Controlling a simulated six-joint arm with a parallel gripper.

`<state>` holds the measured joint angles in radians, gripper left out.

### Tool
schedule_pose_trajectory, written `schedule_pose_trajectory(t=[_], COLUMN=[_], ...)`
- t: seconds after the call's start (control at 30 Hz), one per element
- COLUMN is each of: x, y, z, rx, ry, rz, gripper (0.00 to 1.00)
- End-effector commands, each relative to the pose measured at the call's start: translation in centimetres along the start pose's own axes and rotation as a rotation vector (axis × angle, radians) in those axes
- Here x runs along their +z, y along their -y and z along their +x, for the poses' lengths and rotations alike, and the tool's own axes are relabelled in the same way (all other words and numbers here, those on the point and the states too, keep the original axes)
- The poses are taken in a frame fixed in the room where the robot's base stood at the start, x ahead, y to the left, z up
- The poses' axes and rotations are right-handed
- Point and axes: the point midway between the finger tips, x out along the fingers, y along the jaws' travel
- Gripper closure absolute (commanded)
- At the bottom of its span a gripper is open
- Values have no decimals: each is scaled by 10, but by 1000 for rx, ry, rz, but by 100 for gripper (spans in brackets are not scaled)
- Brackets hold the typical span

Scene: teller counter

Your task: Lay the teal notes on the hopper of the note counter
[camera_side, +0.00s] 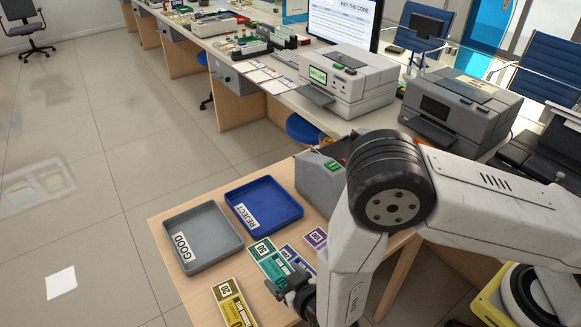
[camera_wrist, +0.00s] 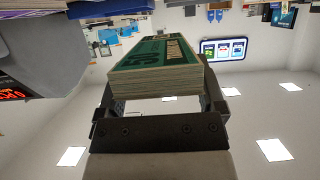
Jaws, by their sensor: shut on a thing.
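The teal notes (camera_side: 265,256), a thick banded bundle, are in my gripper (camera_side: 285,282) near the front of the wooden counter. In the wrist view the teal notes (camera_wrist: 158,80) lie between the two fingers of my gripper (camera_wrist: 160,98), which are shut on the bundle's sides. I cannot tell exactly how high they are held. The grey note counter (camera_side: 318,182), with a green button, stands beyond the notes, mostly hidden behind my arm; its hopper is not clear to see. In the wrist view a red display shows on the grey note counter (camera_wrist: 40,60) at left.
The grey GOOD tray (camera_side: 190,225) and blue REJECT tray (camera_side: 275,208) look empty at left. Yellow notes (camera_side: 230,300), blue notes (camera_side: 291,254) and purple notes (camera_side: 316,238) lie close around the teal bundle. A printer (camera_side: 345,85) stands on the far desk.

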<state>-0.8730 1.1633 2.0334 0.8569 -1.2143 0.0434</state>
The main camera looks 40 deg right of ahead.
Motion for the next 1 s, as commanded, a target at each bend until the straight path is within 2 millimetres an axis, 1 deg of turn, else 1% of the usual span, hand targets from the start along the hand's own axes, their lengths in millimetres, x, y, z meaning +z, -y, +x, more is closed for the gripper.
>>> schedule_pose_trajectory(t=[0.1,0.3,0.43,0.77,0.83,1.0], x=[9,20,23,26,28,44], y=[5,12,13,15,16,16], z=[15,33,38,43,47,52], rx=[0,0,0,0,0,0], ry=[-1,-1,-1,-1,-2,0], rz=[1,1,1,0,0,-1], gripper=[85,85,85,85,85,85])
